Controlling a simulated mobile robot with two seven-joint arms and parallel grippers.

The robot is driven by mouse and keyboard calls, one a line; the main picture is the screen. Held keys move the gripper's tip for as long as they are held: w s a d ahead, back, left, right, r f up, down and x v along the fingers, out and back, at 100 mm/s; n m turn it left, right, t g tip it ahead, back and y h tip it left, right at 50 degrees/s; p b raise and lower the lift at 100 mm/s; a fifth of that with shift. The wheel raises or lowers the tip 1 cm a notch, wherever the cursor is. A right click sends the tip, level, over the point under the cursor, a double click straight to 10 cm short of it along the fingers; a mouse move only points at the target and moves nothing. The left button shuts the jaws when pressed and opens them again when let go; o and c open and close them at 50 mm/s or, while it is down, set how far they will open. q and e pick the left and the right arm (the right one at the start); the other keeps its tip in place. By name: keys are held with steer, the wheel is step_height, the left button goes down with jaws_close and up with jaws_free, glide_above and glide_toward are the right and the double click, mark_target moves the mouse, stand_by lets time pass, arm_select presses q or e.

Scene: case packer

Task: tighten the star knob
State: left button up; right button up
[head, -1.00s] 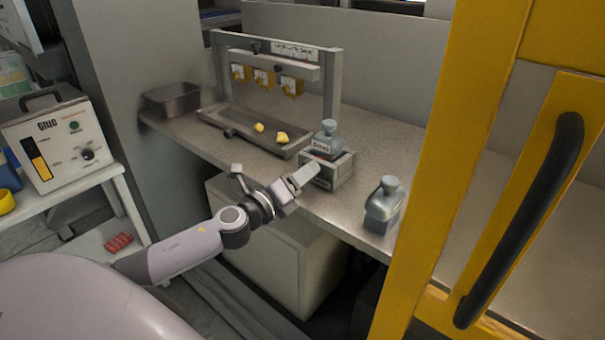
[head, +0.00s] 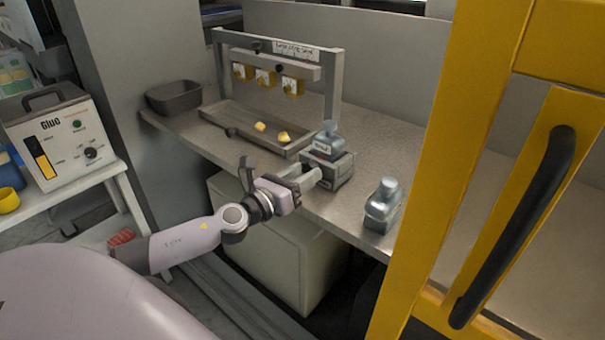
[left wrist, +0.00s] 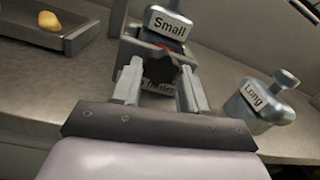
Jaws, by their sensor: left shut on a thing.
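Dark round knobs show in the head view: one on the grey frame's crossbar (head: 279,67), one at its upper beam (head: 256,46), and one at the front of the tray (head: 231,132). They are too small to tell which is star-shaped. My left gripper (head: 312,176) is well to the right of them, at the bench's front edge. A silver piece marked "Small" (head: 328,142) stands on the block. My right gripper is out of view.
A silver piece marked "Long" (head: 382,206) stands right of the block. Yellow pieces lie in the shallow tray (head: 215,118). A grey bin (head: 174,96) stands at the bench's left end. A yellow door frame (head: 440,170) with a black handle blocks the right.

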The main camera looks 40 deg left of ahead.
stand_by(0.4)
arm_select(q)
steer(key=o, duration=1.1)
steer(key=shift+c, duration=0.2)
steer(key=shift+s, duration=0.15)
steer(key=s+b, duration=0.1)
steer(key=s, duration=0.5)
steer(key=shift+s+a+b, duration=0.35)
steer(key=shift+s+a, duration=0.05)
steer(key=shift+a, duration=0.05)
steer(key=shift+f, duration=0.1)
